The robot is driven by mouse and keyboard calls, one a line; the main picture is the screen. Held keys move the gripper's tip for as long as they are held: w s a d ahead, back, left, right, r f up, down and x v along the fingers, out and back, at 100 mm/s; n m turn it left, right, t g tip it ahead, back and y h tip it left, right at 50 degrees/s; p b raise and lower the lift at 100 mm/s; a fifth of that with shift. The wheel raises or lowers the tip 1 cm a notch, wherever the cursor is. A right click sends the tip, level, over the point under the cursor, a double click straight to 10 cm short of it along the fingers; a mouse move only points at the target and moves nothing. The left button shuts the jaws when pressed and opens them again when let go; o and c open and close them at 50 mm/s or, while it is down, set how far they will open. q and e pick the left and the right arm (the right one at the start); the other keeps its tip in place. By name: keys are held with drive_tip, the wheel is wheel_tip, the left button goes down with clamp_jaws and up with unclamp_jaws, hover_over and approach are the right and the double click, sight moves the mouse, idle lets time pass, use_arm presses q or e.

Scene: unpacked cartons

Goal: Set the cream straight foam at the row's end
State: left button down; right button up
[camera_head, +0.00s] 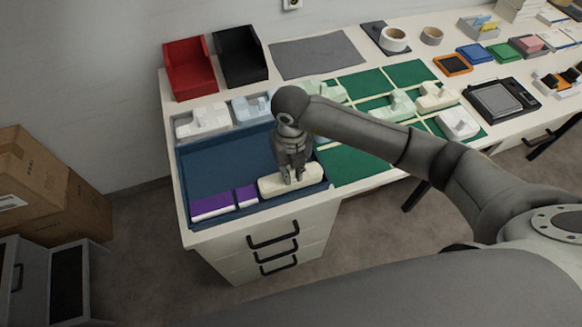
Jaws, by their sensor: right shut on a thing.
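A cream straight foam piece (303,180) lies at the front right of a blue tray (222,163) in the head view. My right gripper (292,178) comes down from above and is shut on it. To the left of it stand two purple-and-white blocks, a longer one (211,206) and a shorter one (246,195), in a row along the tray's front side. The cream piece lies at the right of that row, close to the shorter block. Whether it rests fully on the tray floor is hard to tell. My left gripper is not in view.
Pale foam pieces (202,121) stand behind the tray. More foam shapes (458,123) lie on a green gridded mat (360,82) at the right. A red bin (189,66) and a black bin (240,54) stand at the back. The tray's back part is bare.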

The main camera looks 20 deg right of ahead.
drive_tip(key=shift+f+b, duration=1.1)
drive_tip(key=shift+f, duration=0.3)
drive_tip(key=o, duration=0.9)
drive_tip(key=shift+r, duration=0.25)
wheel_tip(320, 180, up, 12)
drive_tip(key=shift+f, duration=0.2)
